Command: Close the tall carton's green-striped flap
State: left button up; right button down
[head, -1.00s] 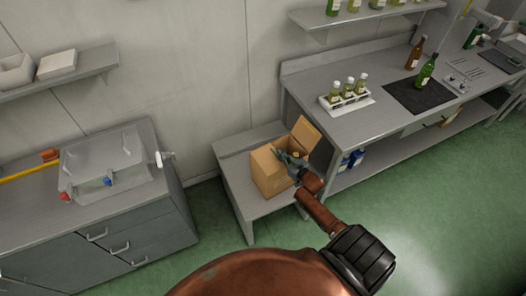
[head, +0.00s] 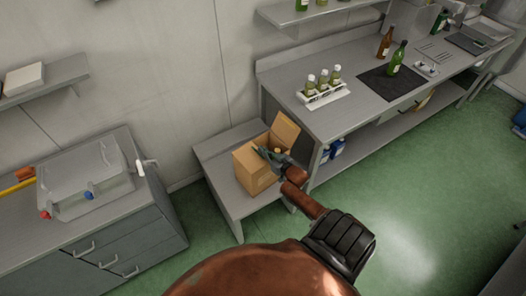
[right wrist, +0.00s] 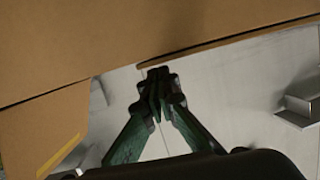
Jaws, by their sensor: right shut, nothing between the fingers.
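The tall tan carton (head: 252,174) stands on a low grey bench. One plain cardboard flap (head: 286,130) stands up at its far right side. Something small and yellowish shows in its opening, partly hidden by my gripper. My right gripper (head: 260,151) is shut and empty at the carton's top. In the right wrist view its fingertips (right wrist: 158,78) are together, close below a broad cardboard panel (right wrist: 100,40); contact cannot be told. A flap with a yellow stripe (right wrist: 45,130) hangs at the left there. No green stripe can be made out. My left gripper is out of view.
A long grey counter (head: 345,115) to the right carries a white bottle rack (head: 323,96), a dark mat and loose bottles. At left, a cabinet holds a clear-lidded box (head: 85,180). Green floor (head: 410,200) is free at the right.

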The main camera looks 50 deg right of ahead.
notch_tip(320, 180, up, 3)
jog(key=shift+r+p, duration=0.2)
jog(key=shift+p, duration=0.95)
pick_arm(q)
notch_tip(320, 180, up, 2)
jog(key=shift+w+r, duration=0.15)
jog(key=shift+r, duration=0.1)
pick_arm(e)
jog(key=v, duration=1)
jog(key=shift+f, duration=0.2)
